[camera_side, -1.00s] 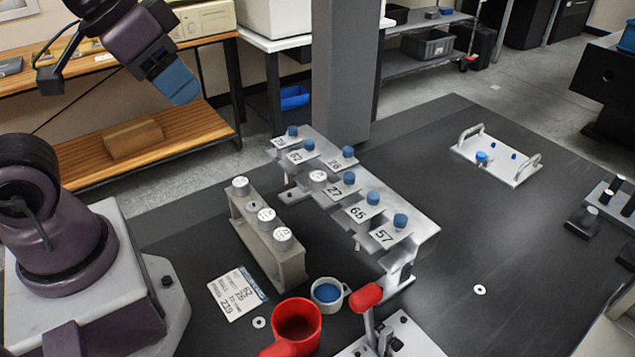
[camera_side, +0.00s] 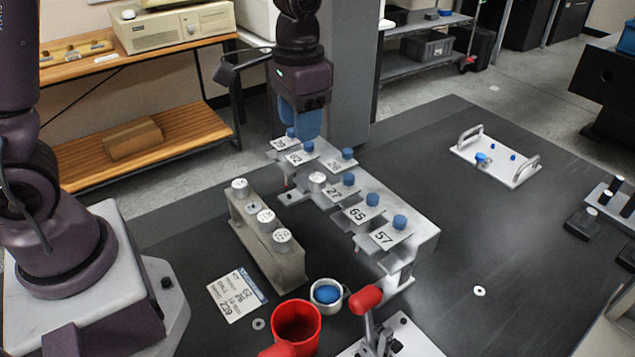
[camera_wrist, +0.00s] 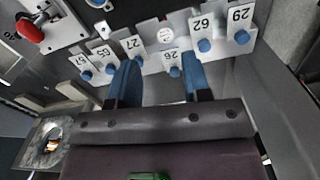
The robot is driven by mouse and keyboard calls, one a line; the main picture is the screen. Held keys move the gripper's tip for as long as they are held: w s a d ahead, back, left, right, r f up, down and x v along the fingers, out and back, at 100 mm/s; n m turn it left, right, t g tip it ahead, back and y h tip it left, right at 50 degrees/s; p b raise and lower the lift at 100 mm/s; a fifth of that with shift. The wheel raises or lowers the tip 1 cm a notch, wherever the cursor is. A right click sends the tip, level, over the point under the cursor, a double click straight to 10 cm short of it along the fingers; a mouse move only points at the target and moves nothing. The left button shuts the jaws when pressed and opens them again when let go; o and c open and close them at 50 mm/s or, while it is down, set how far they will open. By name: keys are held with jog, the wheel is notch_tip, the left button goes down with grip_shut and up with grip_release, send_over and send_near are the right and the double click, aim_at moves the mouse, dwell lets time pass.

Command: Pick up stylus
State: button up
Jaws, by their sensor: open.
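A silver rack (camera_side: 425,236) holds several styli with blue knobs beside numbered tags. The knobs include those at tag 29 (camera_side: 291,131), tag 62 (camera_side: 308,146), tag 26 (camera_side: 347,153) and tag 57 (camera_side: 400,221). Which stylus is meant cannot be told. My gripper (camera_side: 305,128) is open and empty in the side view, its blue fingers over the far end of the rack near tags 29 and 62. In the wrist view my gripper (camera_wrist: 160,60) has its fingers spread, with the knob at tag 26 (camera_wrist: 175,72) showing between them. Height above the knobs is hard to tell.
A grey block (camera_side: 275,262) with white-topped cylinders stands left of the rack. A printed card (camera_side: 237,295), red cup (camera_side: 296,322), small white cup (camera_side: 326,294) and red-handled clamp (camera_side: 366,299) lie nearer. A handled plate (camera_side: 495,160) lies right.

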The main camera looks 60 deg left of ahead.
aim_at(317, 178)
jog(key=w+f, duration=0.1)
jog(key=f, duration=0.3)
jog(key=w+f, duration=0.1)
jog(key=f, duration=0.3)
jog(key=w+f, duration=0.1)
jog(key=f, duration=0.4)
jog(key=shift+r, duration=0.1)
jog(key=c, duration=0.7)
jog(key=shift+o, duration=0.2)
